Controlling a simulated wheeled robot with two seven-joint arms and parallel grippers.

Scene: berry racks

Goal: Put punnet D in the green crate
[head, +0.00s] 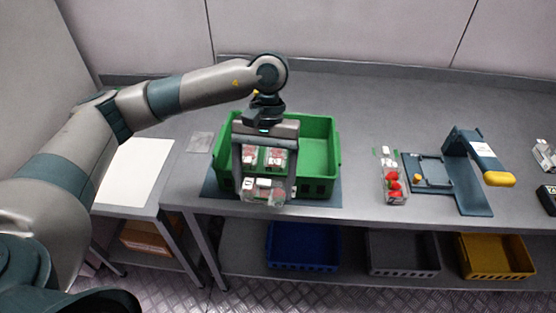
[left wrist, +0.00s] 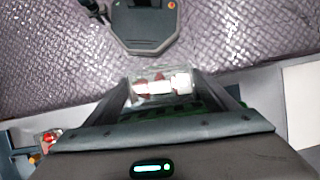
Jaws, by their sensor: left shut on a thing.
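My left gripper (head: 265,188) points down at the near side of the green crate (head: 318,152). It is shut on a clear punnet (head: 264,196) with a white label and a few red berries. The held punnet also shows between the fingers in the left wrist view (left wrist: 160,86). I cannot read its letter. In the head view it overlaps the crate's near wall, apart from the crate floor. Two punnets with red berries, one on the left (head: 250,156) and one on the right (head: 275,158), show inside the crate behind the fingers. My right gripper is not in view.
Another punnet of strawberries (head: 393,182) stands on the table right of the crate, beside a blue-grey device (head: 466,178) with a yellow end. The crate's right half looks empty. Blue (head: 303,246), grey (head: 402,254) and yellow (head: 496,257) bins sit on the shelf below.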

